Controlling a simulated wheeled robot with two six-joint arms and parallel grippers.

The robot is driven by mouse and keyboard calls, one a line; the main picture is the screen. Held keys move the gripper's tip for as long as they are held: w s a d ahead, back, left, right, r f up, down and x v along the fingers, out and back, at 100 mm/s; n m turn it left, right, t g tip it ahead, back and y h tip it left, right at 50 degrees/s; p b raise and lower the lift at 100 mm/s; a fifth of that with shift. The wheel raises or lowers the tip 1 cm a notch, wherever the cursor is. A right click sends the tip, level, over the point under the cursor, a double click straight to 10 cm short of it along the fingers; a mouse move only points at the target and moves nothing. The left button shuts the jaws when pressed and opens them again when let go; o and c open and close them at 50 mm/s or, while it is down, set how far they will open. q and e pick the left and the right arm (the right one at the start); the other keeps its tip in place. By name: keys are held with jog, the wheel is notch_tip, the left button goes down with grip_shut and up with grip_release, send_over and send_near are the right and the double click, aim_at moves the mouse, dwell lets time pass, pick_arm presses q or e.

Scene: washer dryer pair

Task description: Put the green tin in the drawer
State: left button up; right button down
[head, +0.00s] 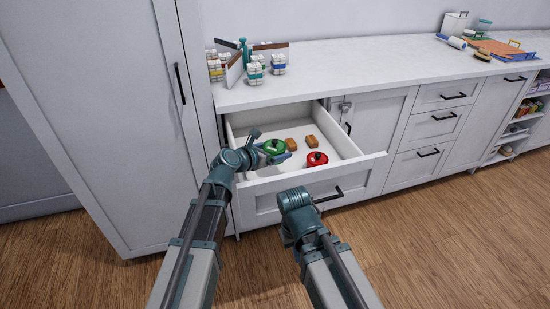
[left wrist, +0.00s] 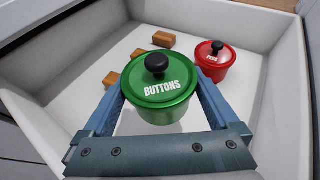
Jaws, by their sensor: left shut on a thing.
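The green tin (head: 273,146), with a black knob and the label BUTTONS, shows large in the left wrist view (left wrist: 160,100). My left gripper (head: 276,152) is shut on it, with a blue finger on each side of the tin in the left wrist view (left wrist: 160,105). The tin is over the left part of the open white drawer (head: 360,168); I cannot tell whether it touches the drawer floor. My right arm reaches in front of the drawer, but its gripper does not show.
A red tin (head: 317,158) with a black knob stands in the drawer's front right. Several small brown blocks (head: 312,141) lie toward the back. The drawer's floor between them is bare. A tall cabinet (head: 110,90) stands close on the left, and the countertop (head: 370,65) overhangs behind.

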pick_arm(q)
jog(key=shift+f, duration=0.15)
jog(key=shift+f, duration=0.1)
jog(key=shift+f+b, duration=0.5)
jog(key=o, duration=1)
